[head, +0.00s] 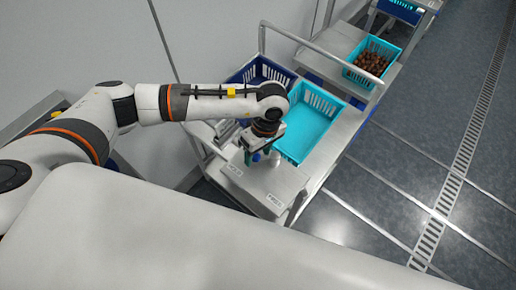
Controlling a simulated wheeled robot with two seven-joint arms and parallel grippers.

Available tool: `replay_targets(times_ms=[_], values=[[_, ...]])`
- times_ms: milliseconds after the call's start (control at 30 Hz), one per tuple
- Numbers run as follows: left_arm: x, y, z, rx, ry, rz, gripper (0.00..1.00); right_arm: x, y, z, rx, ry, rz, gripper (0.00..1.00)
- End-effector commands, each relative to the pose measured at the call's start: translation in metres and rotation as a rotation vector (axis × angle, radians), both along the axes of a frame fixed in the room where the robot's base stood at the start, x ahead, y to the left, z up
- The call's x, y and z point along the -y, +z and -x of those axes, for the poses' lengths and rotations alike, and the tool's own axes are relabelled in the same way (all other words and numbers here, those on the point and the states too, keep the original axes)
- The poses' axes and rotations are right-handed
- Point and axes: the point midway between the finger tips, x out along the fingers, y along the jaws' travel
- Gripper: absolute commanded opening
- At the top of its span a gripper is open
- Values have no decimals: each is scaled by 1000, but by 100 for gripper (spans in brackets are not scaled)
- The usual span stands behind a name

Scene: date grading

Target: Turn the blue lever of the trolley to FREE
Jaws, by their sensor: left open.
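The trolley (272,184) is pale grey and stands in the middle of the head view. My left arm reaches over its near end, and my left gripper (256,156) points down there, open. A small blue part (257,157), likely the blue lever, shows at the fingers. It is mostly hidden by the gripper, so I cannot tell its angle or whether the fingers touch it. Two small labels lie on the trolley's near end, one at the left (233,170) and one at the right (276,201); their text is too small to read. My right gripper is out of view.
A cyan crate (322,112), seemingly empty, and a dark blue crate (246,72) sit on the trolley. A raised rail (325,52) runs along it. Behind, another cyan crate (386,47) holds brown dates. A wall is at left; open floor (400,150) with a drain lies right.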

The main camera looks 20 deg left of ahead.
Motion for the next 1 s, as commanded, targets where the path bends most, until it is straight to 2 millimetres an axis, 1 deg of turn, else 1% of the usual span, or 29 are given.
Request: replay_targets(times_ms=[167,267,433,1000], values=[[0,0,0,0,0,0,52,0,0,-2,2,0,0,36],[0,0,0,0,0,0,37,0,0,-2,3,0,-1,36],[0,0,0,-1,0,1,10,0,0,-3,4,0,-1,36],[2,0,3,-3,39,5,7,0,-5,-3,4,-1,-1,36]])
